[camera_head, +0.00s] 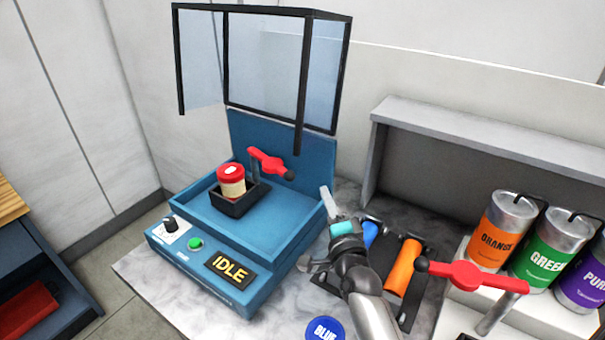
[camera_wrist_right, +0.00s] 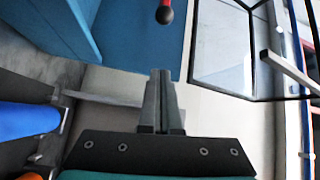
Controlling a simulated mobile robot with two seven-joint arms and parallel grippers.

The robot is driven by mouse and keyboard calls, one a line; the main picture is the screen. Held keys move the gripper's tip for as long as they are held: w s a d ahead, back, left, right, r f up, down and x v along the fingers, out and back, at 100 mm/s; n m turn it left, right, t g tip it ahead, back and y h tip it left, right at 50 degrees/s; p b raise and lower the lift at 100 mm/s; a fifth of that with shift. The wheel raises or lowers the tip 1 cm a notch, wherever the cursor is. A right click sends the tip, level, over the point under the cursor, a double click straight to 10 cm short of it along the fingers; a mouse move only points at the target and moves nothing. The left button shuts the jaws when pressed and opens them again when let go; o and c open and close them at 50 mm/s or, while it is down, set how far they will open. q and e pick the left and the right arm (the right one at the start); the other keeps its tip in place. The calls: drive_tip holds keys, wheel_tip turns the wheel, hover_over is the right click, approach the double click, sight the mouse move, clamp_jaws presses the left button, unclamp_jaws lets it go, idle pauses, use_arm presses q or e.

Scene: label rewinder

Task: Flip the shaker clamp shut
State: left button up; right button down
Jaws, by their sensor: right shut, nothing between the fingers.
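The blue shaker (camera_head: 255,260) stands on the marble counter with an "IDLE" display. A red-lidded can (camera_head: 231,180) stands upright in a black holder (camera_head: 243,204) on its platform. The red clamp lever (camera_head: 268,162) is beside and behind the can, pointing right, away from the lid, with its dark knob at the right end. The lever's red end with a dark knob also shows at the top of the right wrist view (camera_wrist_right: 165,14). My right gripper (camera_head: 326,194) is shut and empty, right of the shaker and apart from the lever. My left gripper is out of view.
A clear black-framed hood (camera_head: 303,100) is raised above the shaker. Orange, green and purple cans (camera_head: 502,232) stand at right. Blue and orange cylinders (camera_head: 403,268) lie in a dark rack beside my right arm. Another red lever (camera_head: 470,276) is at front right.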

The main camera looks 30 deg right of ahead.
drive_tip(key=f+x, duration=0.1)
drive_tip(key=x, duration=0.9)
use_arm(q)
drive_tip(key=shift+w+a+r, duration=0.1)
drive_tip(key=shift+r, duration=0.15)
use_arm(e)
drive_tip(key=a, duration=0.3)
drive_tip(key=shift+s+a, duration=0.1)
drive_tip(key=shift+a, duration=0.3)
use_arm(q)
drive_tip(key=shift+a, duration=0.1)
use_arm(e)
drive_tip(key=shift+a, duration=0.1)
